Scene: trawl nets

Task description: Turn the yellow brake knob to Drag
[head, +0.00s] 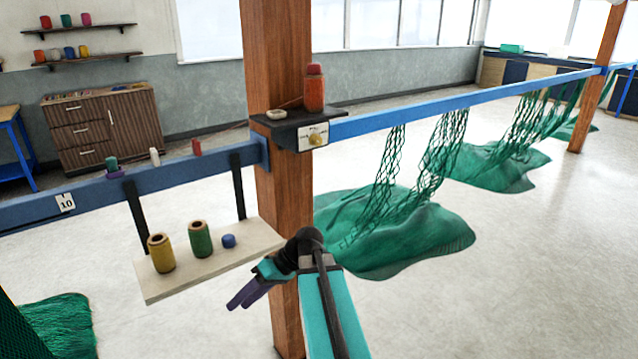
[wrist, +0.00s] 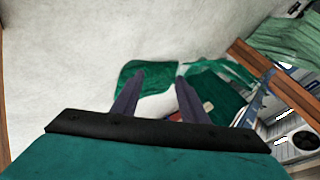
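The yellow brake knob (head: 315,138) sits on a small white plate (head: 305,131) on the front of a dark bracket, fixed to the wooden post (head: 276,60). The plate's lettering is too small to read, so I cannot tell the knob's setting. My gripper (head: 243,298) is below and left of the knob, apart from it, near the front of the hanging shelf. Its two purple fingers stand apart and empty in the wrist view (wrist: 160,77). The knob is not visible in the wrist view.
An orange bottle (head: 314,90) and a pale ring (head: 275,114) stand on the bracket. A blue rail (head: 440,108) runs past the post, with green nets (head: 405,235) hanging right. The pale shelf (head: 208,270) holds yellow and green spools and a blue piece.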

